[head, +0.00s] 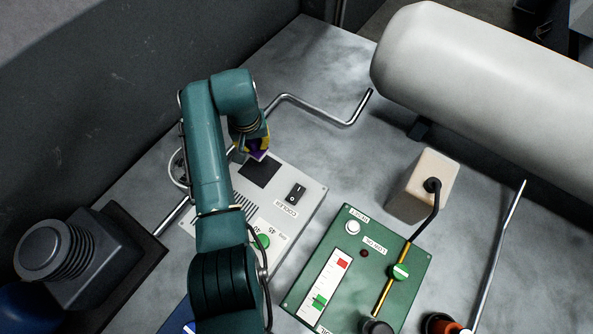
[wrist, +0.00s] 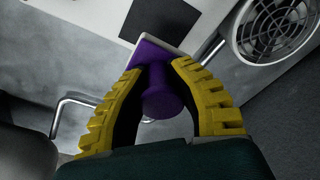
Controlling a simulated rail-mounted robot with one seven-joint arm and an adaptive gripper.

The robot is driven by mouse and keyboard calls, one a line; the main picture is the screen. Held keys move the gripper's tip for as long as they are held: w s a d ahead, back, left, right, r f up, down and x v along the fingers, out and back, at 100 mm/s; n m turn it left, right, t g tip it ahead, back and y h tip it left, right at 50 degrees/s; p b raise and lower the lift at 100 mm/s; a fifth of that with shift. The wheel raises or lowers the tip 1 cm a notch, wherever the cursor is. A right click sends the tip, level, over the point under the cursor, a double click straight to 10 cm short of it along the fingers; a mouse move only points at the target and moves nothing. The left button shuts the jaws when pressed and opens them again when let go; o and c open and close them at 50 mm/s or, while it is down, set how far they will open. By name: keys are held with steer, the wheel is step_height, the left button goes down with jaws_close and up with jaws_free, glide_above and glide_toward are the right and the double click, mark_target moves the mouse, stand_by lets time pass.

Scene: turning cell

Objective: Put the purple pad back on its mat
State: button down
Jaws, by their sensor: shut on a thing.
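The purple pad (wrist: 162,88) has a round knob and a flat plate with a pale edge. My gripper (wrist: 160,75) is shut on it, with the yellow ribbed fingers on either side of the pad. In the head view the pad (head: 257,154) shows as a small purple patch below my gripper (head: 254,146). The dark square mat (head: 260,171) lies on top of the light grey cooler box, just beyond the pad. In the wrist view the mat (wrist: 160,18) is partly hidden by the pad's plate. I cannot tell whether the pad touches the box.
The cooler box (head: 308,190) carries a black switch (head: 296,193) and a fan grille (wrist: 274,25). A green control box (head: 347,225), a beige block (head: 422,183) and a bent metal rod (head: 318,108) are nearby. A large pale cylinder (head: 480,70) lies at the upper right.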

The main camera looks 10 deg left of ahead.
step_height(320, 180, down, 10)
steer(key=b, duration=0.2)
steer(key=shift+a+r+b, duration=0.1)
steer(key=shift+r+b, duration=0.05)
steer(key=shift+b, duration=0.15)
steer(key=shift+f, duration=0.25)
steer(key=c, duration=1)
jaws_free()
steer(key=shift+s, duration=0.1)
steer(key=shift+r, duration=0.1)
